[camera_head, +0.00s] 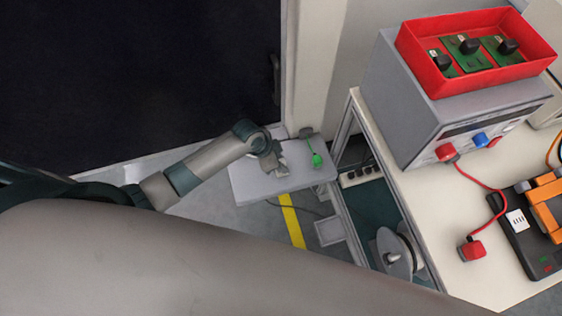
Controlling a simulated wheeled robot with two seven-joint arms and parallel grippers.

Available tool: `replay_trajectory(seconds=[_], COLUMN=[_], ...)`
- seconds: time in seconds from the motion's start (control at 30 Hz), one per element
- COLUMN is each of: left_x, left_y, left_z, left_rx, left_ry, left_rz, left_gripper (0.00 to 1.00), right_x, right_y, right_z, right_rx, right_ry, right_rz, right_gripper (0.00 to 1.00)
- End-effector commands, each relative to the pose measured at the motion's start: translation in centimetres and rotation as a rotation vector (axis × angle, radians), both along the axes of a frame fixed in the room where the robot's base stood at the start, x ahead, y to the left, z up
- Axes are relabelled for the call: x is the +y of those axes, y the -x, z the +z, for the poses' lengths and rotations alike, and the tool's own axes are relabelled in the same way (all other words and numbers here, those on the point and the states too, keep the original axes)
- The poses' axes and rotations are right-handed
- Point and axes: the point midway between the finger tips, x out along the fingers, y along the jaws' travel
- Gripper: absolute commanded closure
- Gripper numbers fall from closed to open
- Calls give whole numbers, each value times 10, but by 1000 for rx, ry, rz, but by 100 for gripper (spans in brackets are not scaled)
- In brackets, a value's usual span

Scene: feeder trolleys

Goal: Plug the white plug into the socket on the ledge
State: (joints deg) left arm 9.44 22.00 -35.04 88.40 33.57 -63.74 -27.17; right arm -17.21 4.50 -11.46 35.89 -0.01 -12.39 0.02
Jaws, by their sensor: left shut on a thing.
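My left gripper (276,165) reaches in from the left and is low over the light grey ledge (250,187). It is shut on a small pale thing, which I take as the white plug (282,171); its outline is hard to make out from the fingers. A small grey block (306,132) at the ledge's back edge may be the socket, but its face is too small to read. My right gripper is out of view.
A workbench (445,220) at the right carries a grey instrument (400,110) with a red bin (480,90) on it. Below are a power strip (360,176) and a cable reel (395,250). A door frame (305,65) rises behind the ledge. The ledge's left part is clear.

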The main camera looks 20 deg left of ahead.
Motion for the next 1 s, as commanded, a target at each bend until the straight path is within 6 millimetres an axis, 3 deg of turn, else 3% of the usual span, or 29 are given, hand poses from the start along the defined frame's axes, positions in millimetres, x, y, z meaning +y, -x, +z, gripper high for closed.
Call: replay_trajectory(seconds=[1.0], left_x=[0], left_y=[0], left_z=[0], left_rx=[0], left_ry=[0], left_rz=[0], left_gripper=[94], right_x=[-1], right_y=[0], right_z=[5], right_rx=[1], right_ry=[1], right_rz=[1], right_gripper=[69])
